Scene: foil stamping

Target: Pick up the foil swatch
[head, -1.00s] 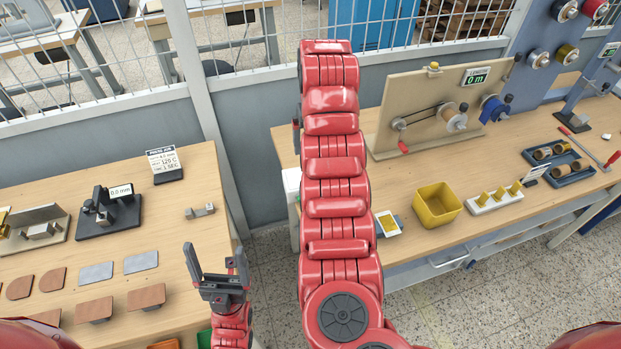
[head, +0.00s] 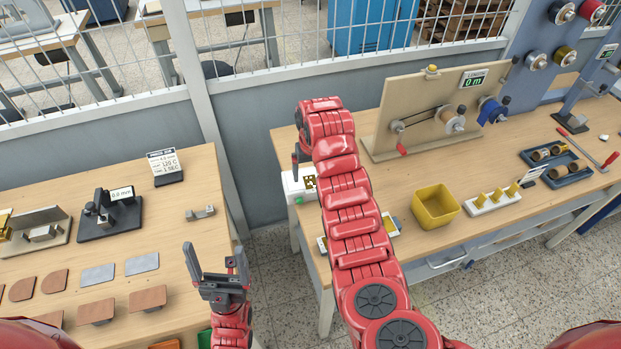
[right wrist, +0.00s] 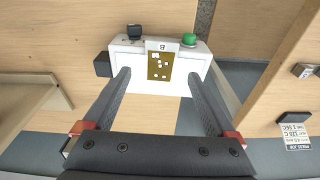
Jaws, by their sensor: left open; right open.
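A gold patch with pale specks (right wrist: 160,66), which looks like the foil swatch, is on a white box (right wrist: 120,50) with a green button. In the head view the gold patch (head: 309,182) is partly hidden by my right arm. My right gripper (right wrist: 158,77) is open and empty, its fingers pointing towards the white box with the patch between them in the picture. I cannot tell the height left between them. In the head view only a dark finger of this gripper (head: 296,154) shows. My left gripper (head: 217,270) is open and empty beside the left table.
A yellow bin (head: 435,207), a white stand with gold pegs (head: 492,201) and a wooden reel board (head: 425,110) stand on the right bench. The left table holds a gauge (head: 108,215), a sign (head: 165,165) and several flat pieces. A floor gap separates the tables.

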